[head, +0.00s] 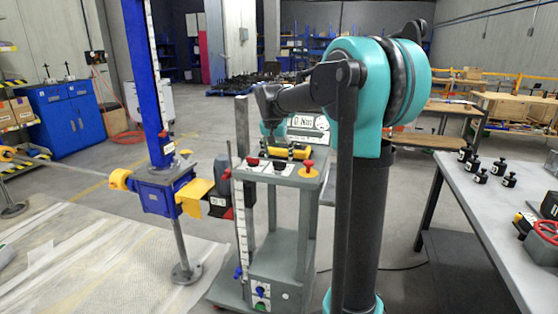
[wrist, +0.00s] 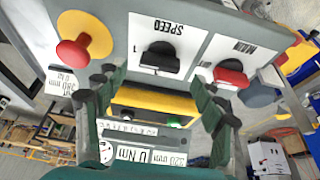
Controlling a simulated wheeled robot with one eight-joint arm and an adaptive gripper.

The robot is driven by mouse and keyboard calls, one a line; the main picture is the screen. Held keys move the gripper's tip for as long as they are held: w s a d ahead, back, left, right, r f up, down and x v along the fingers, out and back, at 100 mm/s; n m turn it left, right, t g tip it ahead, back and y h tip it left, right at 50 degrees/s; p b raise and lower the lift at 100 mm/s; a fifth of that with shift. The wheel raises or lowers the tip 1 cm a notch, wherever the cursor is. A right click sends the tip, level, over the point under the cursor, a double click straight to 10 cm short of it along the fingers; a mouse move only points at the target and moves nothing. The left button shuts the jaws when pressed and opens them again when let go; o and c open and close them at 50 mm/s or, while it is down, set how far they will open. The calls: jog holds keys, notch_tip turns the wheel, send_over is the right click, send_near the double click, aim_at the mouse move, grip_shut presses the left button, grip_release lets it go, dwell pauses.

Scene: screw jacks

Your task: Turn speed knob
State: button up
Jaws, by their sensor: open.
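The speed knob (wrist: 160,58) is a black knob on a white plate marked SPEED, upside down in the wrist view. It is a small dark shape (head: 280,163) on top of the grey control stand in the head view. My gripper (wrist: 152,82) is open, with its dark fingers spread left and right in the wrist view. The knob shows between and just beyond the fingertips, and nothing is held. In the head view my gripper (head: 272,135) is small and partly hidden above the stand's far side.
A red main knob (wrist: 230,73) and a red mushroom button on yellow (wrist: 78,50) flank the speed knob. A yellow bar (wrist: 150,102) lies between the fingers. A blue screw jack (head: 155,190) stands left, and a grey table (head: 500,220) stands right.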

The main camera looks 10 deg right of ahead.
aim_at(279, 162)
jog(key=shift+x, duration=1.65)
jog(key=shift+r, duration=0.1)
jog(key=c, duration=1.2)
